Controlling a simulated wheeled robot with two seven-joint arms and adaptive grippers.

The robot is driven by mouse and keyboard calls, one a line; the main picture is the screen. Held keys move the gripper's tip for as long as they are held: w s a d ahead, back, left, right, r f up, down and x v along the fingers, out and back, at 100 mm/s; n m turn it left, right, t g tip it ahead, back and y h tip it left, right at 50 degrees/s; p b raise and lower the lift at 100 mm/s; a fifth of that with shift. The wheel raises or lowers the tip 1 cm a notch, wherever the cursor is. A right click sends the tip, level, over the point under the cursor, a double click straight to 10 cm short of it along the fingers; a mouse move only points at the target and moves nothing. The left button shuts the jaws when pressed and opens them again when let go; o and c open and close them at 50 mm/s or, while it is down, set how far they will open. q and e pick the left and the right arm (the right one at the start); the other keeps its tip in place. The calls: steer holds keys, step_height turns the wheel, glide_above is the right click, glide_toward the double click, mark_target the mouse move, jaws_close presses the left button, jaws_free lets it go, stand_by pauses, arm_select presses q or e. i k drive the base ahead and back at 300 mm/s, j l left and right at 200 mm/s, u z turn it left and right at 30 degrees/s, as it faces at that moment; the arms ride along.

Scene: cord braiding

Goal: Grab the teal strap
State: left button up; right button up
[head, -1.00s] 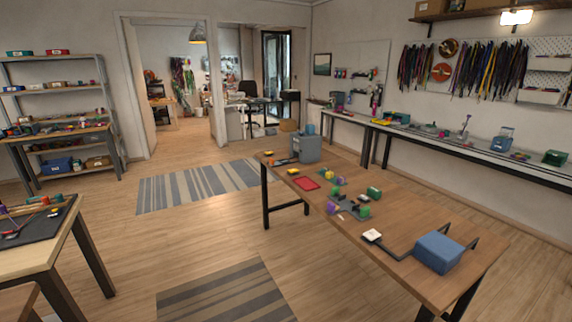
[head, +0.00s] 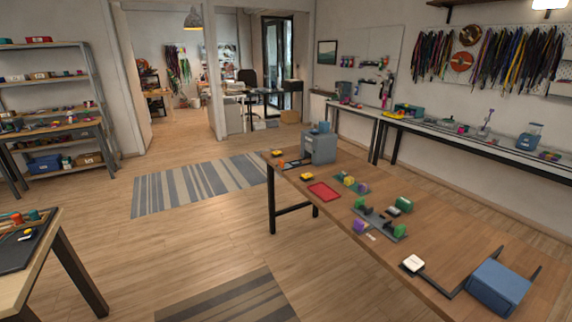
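I cannot make out a teal strap for certain. Many dark and coloured cords (head: 515,70) hang on the pegboard at the right, and another bunch (head: 433,55) hangs left of the orange spools. A small coloured bunch (head: 178,64) hangs in the far room. Small orange and teal items (head: 38,210) lie on the table at the left edge, too small to tell their kind. Neither of my grippers is in view.
A long wooden table (head: 440,235) stands at the right, with a blue box (head: 498,288), a red tray (head: 323,192) and a grey machine (head: 319,147). A shelf (head: 60,90) stands at the left. The floor between, with striped rugs (head: 205,183), is clear.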

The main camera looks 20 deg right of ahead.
mark_target(341, 175)
steer(key=i+u, duration=0.25)
steer(key=i, duration=0.55)
steer(key=i+z, duration=0.1)
steer(key=i, duration=1.1)
steer(key=i+j, duration=0.15)
steer(key=i, duration=1.05)
steer(key=i+z, duration=0.35)
steer(key=i, duration=2.1)
steer(key=i+z, duration=0.75)
steer(key=i, duration=0.1)
